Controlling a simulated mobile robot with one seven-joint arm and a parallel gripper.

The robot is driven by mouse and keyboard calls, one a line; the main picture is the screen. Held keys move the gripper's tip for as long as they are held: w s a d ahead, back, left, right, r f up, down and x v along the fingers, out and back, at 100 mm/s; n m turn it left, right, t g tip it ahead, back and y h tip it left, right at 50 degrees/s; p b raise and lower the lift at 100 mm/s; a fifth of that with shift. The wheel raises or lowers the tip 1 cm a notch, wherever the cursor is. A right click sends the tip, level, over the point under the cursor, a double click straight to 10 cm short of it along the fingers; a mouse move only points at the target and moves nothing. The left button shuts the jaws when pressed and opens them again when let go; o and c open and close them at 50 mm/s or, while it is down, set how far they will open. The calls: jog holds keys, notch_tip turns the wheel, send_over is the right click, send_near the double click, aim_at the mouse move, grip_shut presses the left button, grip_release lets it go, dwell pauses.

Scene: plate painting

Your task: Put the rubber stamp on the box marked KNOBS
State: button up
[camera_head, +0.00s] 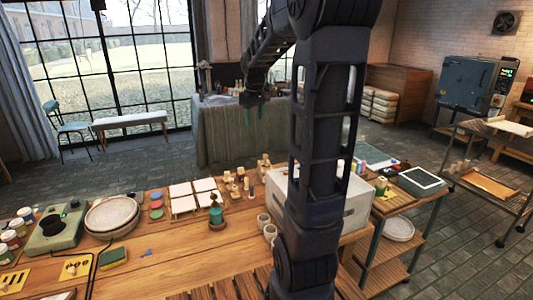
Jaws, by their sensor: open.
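A pale grey box (352,212) stands at the bench's right end, partly hidden behind my arm. I cannot read any KNOBS marking on it or elsewhere.
The workbench (180,255) has bare wood at front. A teal pot (217,218), white tiles (181,197), coloured discs (156,205), stacked round plates (111,216) and a green wheel device (60,229) occupy it. A side cart (398,207) stands right. My arm hides the middle.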

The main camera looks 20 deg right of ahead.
jog(key=s+a+f+m+t, duration=0.1)
jog(key=s+a+m, duration=0.1)
jog(key=s, duration=1.1)
jog(key=s+a+f+m+t, duration=0.1)
jog(key=s+a, duration=0.3)
jog(key=s, duration=1)
jog(key=shift+a+m+y, duration=0.15)
jog(key=shift+m+y, duration=0.15)
jog(key=shift+m, duration=0.3)
